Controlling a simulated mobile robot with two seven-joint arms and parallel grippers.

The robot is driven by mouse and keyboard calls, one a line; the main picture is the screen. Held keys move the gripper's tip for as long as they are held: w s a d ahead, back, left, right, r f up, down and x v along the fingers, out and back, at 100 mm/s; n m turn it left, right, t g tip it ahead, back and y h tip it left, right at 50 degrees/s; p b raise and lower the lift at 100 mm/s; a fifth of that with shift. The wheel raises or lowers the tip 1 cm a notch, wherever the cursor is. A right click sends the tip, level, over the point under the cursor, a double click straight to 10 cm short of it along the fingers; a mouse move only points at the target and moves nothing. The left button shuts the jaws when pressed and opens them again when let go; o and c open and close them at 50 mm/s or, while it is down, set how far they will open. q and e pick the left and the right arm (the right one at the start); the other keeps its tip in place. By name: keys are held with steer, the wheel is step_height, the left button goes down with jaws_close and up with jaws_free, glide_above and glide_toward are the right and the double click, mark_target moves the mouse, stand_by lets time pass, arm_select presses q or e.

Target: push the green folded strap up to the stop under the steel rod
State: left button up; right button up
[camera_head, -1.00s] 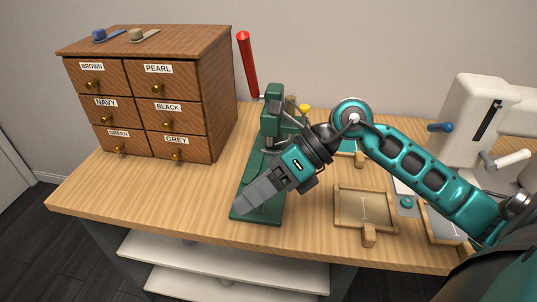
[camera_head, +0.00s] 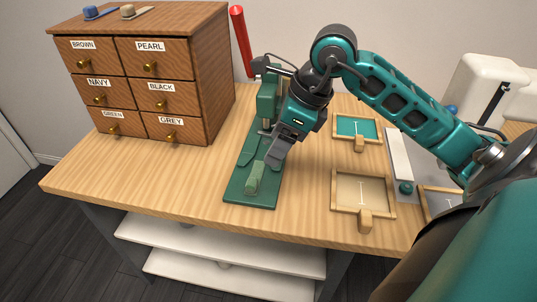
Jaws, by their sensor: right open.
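The green folded strap (camera_head: 256,177) lies lengthwise on the flat base (camera_head: 246,201) of a green press, its near end toward the table's front edge. My right gripper (camera_head: 273,158) is open, with its grey fingers pointing down over the base at the strap's far end. I cannot tell whether the fingers touch the strap. The steel rod (camera_head: 266,126) shows only in small part beside the fingers, under the press head (camera_head: 268,100). The stop is hidden behind my gripper. My left gripper is out of view.
A wooden drawer cabinet (camera_head: 206,85) stands to the left. The press's red lever (camera_head: 240,40) rises behind. Wooden trays, one tan (camera_head: 362,190) and one teal (camera_head: 357,129), lie to the right. A white machine (camera_head: 485,85) stands at the far right. The table's front left is clear.

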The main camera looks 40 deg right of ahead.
mark_target(254, 182)
steer(key=b+x, duration=0.1)
steer(key=x, duration=1.1)
steer(key=shift+a+f, duration=0.1)
steer(key=shift+c, duration=0.3)
steer(key=c, duration=1.1)
